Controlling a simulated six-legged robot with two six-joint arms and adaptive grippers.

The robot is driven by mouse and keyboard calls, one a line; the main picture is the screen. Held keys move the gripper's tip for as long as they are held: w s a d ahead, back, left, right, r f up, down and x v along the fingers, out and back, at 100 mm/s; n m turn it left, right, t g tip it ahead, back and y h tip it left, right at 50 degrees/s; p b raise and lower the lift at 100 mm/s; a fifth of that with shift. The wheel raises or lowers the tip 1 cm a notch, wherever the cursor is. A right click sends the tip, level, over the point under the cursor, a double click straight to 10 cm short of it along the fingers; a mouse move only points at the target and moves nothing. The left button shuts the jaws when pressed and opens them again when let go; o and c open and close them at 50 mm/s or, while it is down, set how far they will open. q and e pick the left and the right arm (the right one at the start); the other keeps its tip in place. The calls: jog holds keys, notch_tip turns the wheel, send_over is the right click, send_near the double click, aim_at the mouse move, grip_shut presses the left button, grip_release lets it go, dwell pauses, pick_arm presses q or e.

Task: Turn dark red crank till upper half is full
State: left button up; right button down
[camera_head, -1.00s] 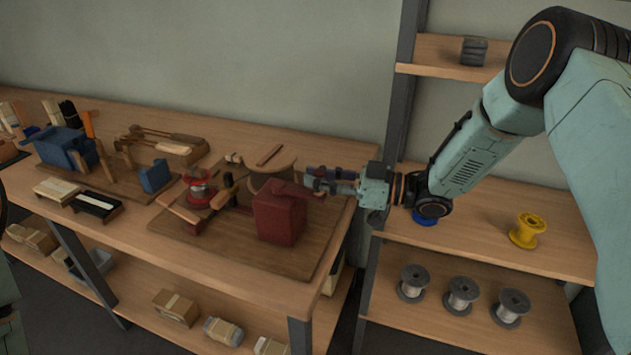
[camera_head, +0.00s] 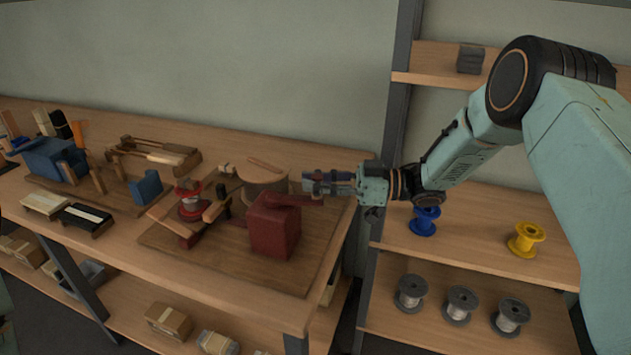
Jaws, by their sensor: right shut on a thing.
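A dark red box (camera_head: 275,228) stands on a wooden board on the workbench. A dark red crank arm (camera_head: 306,200) sticks out from its top right side. My right gripper (camera_head: 316,184) comes in from the right and is shut on the crank's handle, which its fingers mostly hide. A round wooden piece (camera_head: 262,177) with a bar across its top sits just behind the box; the box hides part of it. No bristle filling can be made out at this size. My left gripper is not in view.
A red spool (camera_head: 191,205) stands left of the box on the board. A blue fixture (camera_head: 54,160), a small blue block (camera_head: 146,187) and wooden trays lie farther left. On the right shelf stand a blue spool (camera_head: 424,221) and a yellow spool (camera_head: 525,239), with grey spools below.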

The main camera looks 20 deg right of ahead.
jog(key=shift+d+r, duration=0.1)
jog(key=c, duration=1.2)
grip_release()
jog(key=shift+d, duration=0.1)
jog(key=shift+o, duration=0.2)
jog(key=v, duration=1.1)
jog(key=shift+d, duration=0.35)
jog(key=shift+s, duration=0.1)
